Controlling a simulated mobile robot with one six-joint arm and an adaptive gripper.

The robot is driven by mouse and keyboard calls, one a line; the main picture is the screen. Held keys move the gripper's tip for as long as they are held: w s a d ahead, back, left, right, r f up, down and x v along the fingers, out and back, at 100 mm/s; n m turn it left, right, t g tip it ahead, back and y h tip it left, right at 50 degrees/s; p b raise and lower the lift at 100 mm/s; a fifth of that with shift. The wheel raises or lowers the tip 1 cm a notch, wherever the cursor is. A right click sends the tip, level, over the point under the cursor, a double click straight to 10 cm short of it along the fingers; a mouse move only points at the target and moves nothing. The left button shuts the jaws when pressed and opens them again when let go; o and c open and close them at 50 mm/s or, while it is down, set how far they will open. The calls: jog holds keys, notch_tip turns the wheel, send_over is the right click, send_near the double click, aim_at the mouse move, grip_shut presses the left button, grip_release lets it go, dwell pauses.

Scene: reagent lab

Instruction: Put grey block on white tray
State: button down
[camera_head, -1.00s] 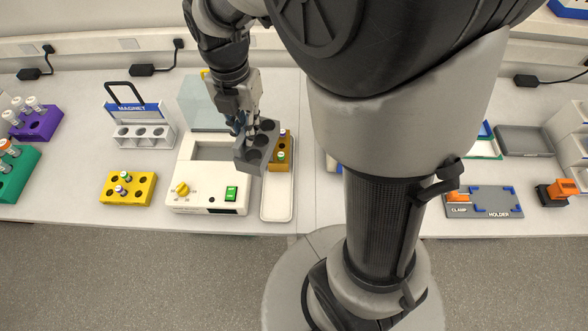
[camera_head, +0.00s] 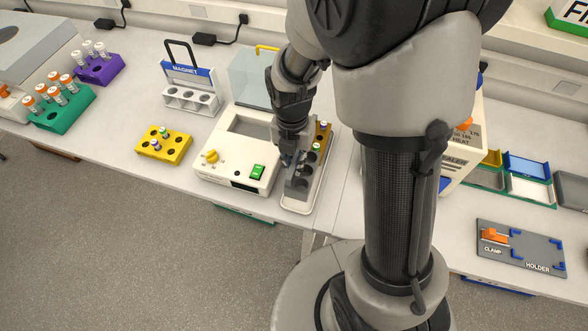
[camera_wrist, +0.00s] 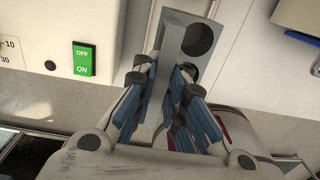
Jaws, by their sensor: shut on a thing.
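My gripper (camera_head: 289,158) is shut on the grey block (camera_head: 300,184), a block with large round holes. In the wrist view, my gripper's fingers (camera_wrist: 165,80) are at one side of the grey block (camera_wrist: 173,46), and part of the block is hidden behind them. The white tray (camera_head: 299,208) lies on the bench right of the white machine. The block is over the front part of this tray, low and close to its surface. I cannot tell whether it touches the tray.
A brown rack (camera_head: 324,131) with vials stands at the tray's back, just behind the block. The white machine (camera_head: 210,172) with a green switch is close on the left. A yellow rack (camera_head: 175,153) and a magnet stand (camera_head: 187,98) are farther left.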

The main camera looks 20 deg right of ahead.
aim_at(303, 171)
jog(key=shift+f+b, duration=0.65)
jog(key=shift+f, duration=1.8)
jog(key=shift+f, duration=0.15)
jog(key=c, duration=1.6)
grip_release()
jog(key=shift+c, duration=0.2)
